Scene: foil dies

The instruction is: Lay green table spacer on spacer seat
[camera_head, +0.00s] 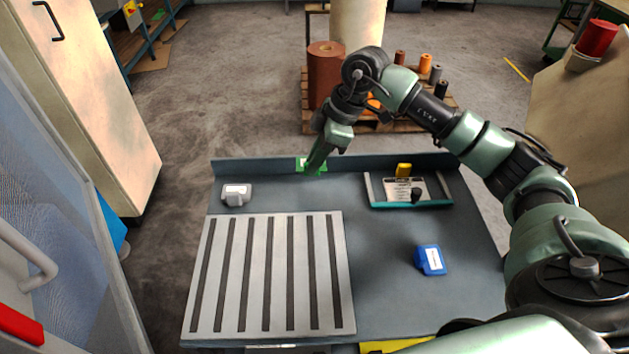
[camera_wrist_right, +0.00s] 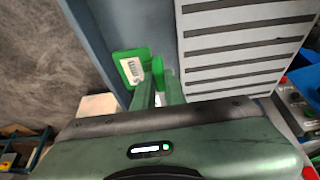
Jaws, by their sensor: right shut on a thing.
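The green table spacer (camera_head: 303,161) is at the back edge of the blue-grey table, partly hidden by my right gripper in the head view. In the right wrist view the spacer (camera_wrist_right: 131,70) shows a white label on its flat part and a raised green part by the fingertips. My right gripper (camera_head: 311,167) reaches down at it; in the wrist view its fingers (camera_wrist_right: 158,88) are shut on the raised part. I cannot tell for certain which surface is the spacer seat. My left gripper is not in view.
A light slotted plate (camera_head: 260,270) covers the table's front left. A grey labelled block (camera_head: 236,194) lies behind it. A blue labelled block (camera_head: 428,260) lies at right. A shallow tray (camera_head: 436,203) holds a label card, a yellow item and a dark item. The table's middle is clear.

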